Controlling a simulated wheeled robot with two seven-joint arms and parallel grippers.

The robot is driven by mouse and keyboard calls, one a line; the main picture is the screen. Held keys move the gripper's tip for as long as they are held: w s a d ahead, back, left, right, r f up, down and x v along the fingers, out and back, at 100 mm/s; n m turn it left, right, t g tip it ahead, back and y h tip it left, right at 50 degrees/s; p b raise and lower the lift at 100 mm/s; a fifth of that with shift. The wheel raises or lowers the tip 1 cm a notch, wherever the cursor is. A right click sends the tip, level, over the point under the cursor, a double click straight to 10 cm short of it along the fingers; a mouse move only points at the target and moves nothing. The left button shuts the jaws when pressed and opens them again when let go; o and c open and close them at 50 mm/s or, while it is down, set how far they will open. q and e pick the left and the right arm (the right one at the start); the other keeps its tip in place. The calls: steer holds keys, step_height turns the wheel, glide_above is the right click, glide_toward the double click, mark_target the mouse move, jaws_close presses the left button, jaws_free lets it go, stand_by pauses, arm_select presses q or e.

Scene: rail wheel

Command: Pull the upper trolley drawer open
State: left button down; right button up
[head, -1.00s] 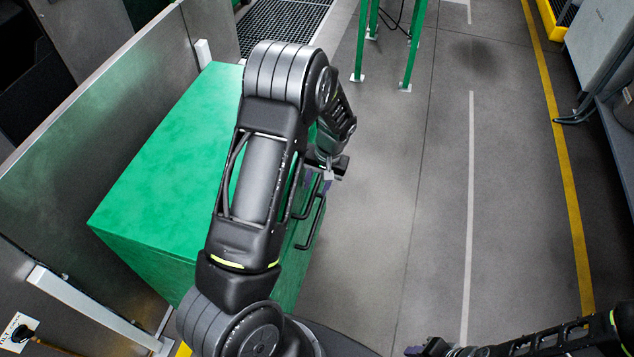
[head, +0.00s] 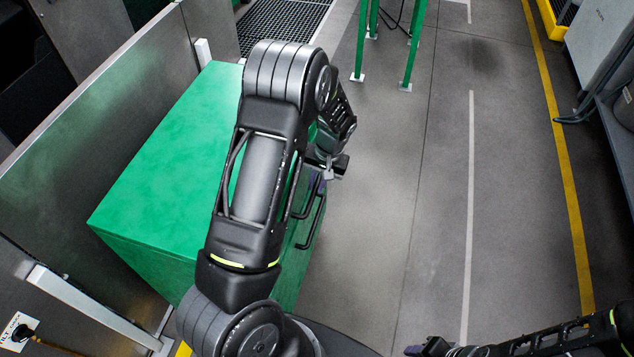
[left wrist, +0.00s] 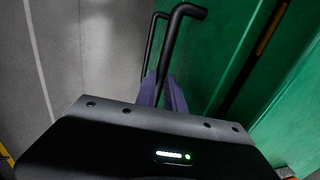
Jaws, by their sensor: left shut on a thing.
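The green trolley (head: 165,160) stands at the left of the head view, its drawer front facing right. Two black bar handles show on that front: the upper handle (head: 303,203) and the lower handle (head: 313,226). My left gripper (head: 320,182) is at the far end of the handles. In the left wrist view its purple fingers (left wrist: 163,92) are shut around the upper handle (left wrist: 170,42), with the lower handle (left wrist: 150,45) behind. My left arm hides much of the drawer front; I see no clear opening of the drawer. My right gripper (head: 425,348) is low at right, away from the trolley; its jaw opening is unclear.
A grey metal panel (head: 100,130) stands along the trolley's left side. Green legs (head: 413,50) of a stand rise behind. The grey floor (head: 390,190) right of the trolley is clear, up to a yellow line (head: 567,160) and grey equipment at the far right.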

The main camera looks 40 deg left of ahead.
arm_select(q)
steer(key=shift+w+d, duration=0.1)
steer(key=shift+d, duration=0.05)
stand_by(0.8)
steer(key=w+d+b, duration=0.2)
steer(key=w+d, duration=0.1)
steer(key=d, duration=0.6)
steer(key=w+d+b, duration=0.2)
steer(key=w+d, duration=0.1)
steer(key=d, duration=0.6)
steer(key=shift+w+d+b, duration=0.15)
steer(key=shift+d+b, duration=0.05)
steer(key=shift+b, duration=0.1)
steer(key=c, duration=1.4)
jaws_free()
steer(key=shift+c, duration=0.2)
step_height(320, 180, up, 8)
steer(key=d, duration=0.1)
steer(key=shift+w+d+f+b, duration=0.15)
steer(key=shift+w+d+b, duration=0.1)
steer(key=shift+b, duration=0.2)
